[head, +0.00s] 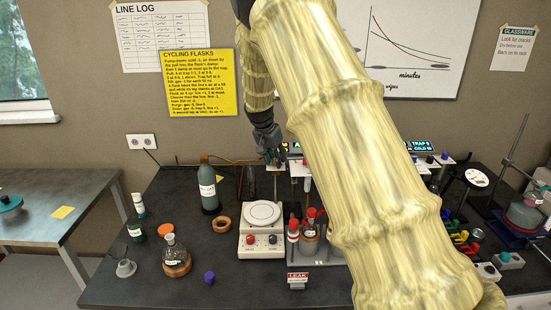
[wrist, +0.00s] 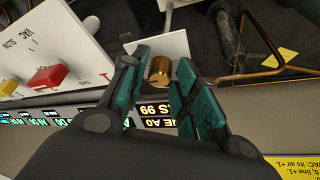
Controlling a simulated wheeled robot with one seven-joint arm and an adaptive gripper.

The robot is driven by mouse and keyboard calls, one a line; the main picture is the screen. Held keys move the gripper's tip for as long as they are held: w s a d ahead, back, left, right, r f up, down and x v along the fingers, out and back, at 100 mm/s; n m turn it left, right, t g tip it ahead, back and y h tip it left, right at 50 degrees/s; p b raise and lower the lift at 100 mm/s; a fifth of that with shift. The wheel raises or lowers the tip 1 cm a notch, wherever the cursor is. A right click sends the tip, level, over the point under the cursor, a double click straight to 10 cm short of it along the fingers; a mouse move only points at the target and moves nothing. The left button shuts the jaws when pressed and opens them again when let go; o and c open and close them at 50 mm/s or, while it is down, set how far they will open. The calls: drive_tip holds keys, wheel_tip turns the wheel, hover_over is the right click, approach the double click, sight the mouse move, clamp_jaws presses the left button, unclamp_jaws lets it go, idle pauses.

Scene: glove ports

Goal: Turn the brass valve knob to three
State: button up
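The brass valve knob (wrist: 160,70) is a small ribbed golden cylinder in the wrist view. My gripper (wrist: 164,62) has teal finger pads standing apart, one on each side of the knob, with small gaps. I cannot tell whether the fingertips reach fully around it or stop short of it. In the head view my gripper (head: 272,157) points down behind the white hotplate, and the knob cannot be made out there. No setting mark on the knob can be read.
A white panel (wrist: 40,45) with red and yellow switches is beside the fingers, and lit displays (wrist: 160,123) run below. A hotplate (head: 262,228), dark bottle (head: 209,190) and flasks stand on the black bench. A bent copper tube (wrist: 265,72) lies to the right.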

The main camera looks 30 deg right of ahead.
drive_tip(key=shift+o, duration=0.4)
drive_tip(key=shift+r, duration=0.2)
drive_tip(key=shift+a+r, duration=0.15)
drive_tip(key=shift+r, duration=0.45)
drive_tip(key=v, duration=0.6)
drive_tip(key=shift+s+a+r, duration=0.15)
drive_tip(key=shift+s+a, duration=0.1)
drive_tip(key=shift+a, duration=0.05)
